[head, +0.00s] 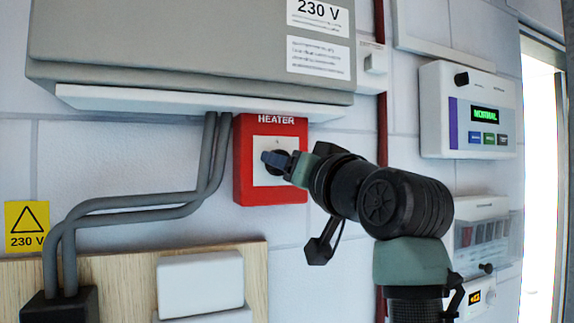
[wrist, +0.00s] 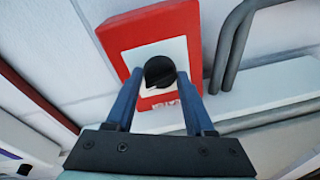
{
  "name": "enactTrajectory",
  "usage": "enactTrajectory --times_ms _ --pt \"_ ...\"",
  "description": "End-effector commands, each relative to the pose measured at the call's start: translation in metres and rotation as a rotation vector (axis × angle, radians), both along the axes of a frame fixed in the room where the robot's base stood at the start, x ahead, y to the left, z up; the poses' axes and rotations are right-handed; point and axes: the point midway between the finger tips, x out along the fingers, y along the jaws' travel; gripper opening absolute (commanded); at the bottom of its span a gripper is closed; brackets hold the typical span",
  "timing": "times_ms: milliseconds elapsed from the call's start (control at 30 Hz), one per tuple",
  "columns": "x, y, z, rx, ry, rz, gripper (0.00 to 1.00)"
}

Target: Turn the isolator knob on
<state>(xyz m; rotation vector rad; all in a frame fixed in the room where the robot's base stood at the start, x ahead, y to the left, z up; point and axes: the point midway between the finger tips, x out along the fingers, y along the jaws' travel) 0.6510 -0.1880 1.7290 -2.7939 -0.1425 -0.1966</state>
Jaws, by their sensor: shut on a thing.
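The isolator is a red box (head: 243,190) labelled HEATER on the wall, with a white plate and a black round knob. In the wrist view the knob (wrist: 159,71) stands out from the white plate on the red box (wrist: 122,36). My gripper (head: 276,160) is at the front of the box, its blue fingers at the knob. In the wrist view my gripper (wrist: 158,82) has one finger on each side of the knob and is shut on it. The fingers and wrist hide part of the knob in the head view, and its pointer direction cannot be made out.
A grey cabinet (head: 170,45) marked 230 V hangs just above the box. Grey conduits (head: 208,150) run close along its left side. A white panel (head: 468,110) reading NORMAL is on the wall at right. Below is a wooden board (head: 125,285) with white boxes.

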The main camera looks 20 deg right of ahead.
Motion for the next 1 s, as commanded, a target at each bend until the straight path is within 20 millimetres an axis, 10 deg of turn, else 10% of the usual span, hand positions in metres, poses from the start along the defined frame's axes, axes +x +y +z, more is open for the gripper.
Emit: enactTrajectory --times_ms 967,1000 --pt "-0.0025 0.0004 0.0063 0.214 -0.008 0.0 0.0" --pt "-0.0026 0.0004 0.0065 0.214 -0.009 -0.001 0.61"
